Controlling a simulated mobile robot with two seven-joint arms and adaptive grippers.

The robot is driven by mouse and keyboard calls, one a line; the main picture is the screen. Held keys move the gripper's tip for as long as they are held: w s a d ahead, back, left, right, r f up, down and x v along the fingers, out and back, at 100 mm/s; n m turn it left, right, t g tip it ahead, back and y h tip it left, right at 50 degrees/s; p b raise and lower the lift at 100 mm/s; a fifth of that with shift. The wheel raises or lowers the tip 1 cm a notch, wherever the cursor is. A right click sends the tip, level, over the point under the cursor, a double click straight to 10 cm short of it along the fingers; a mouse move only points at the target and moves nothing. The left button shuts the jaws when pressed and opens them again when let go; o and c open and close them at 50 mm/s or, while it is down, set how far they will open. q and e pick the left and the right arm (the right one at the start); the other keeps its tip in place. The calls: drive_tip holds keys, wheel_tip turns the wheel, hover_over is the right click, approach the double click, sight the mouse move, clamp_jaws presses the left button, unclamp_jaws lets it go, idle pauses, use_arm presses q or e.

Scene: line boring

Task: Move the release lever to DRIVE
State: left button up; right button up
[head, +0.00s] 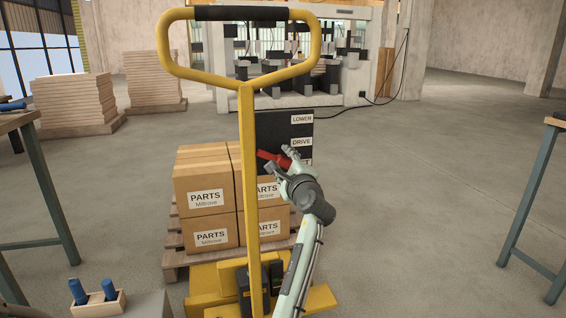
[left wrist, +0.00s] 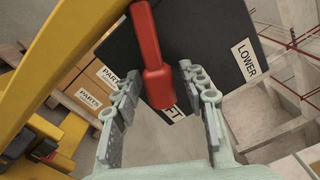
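The red release lever (head: 273,158) is in front of a black panel (head: 275,128) on the yellow pallet truck. The panel has a LOWER label (head: 302,119), a DRIVE label (head: 301,142) below it, and a third label lower down, mostly hidden. In the left wrist view the red lever (left wrist: 154,70) partly covers a label ending in "FT" (left wrist: 174,113). My left gripper (head: 288,160) is at the lever. In the left wrist view its fingers (left wrist: 158,88) are spread on both sides of the lever's thick end, with gaps visible. My right gripper is out of view.
The truck's yellow handle (head: 246,130) rises close left of my arm. Stacked PARTS boxes (head: 205,195) sit on a wooden pallet (head: 175,258) behind it. Tables stand at the left and right edges. The floor to the right is clear.

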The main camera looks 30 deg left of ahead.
use_arm(q)
drive_tip(key=c, duration=0.7)
clamp_jaws()
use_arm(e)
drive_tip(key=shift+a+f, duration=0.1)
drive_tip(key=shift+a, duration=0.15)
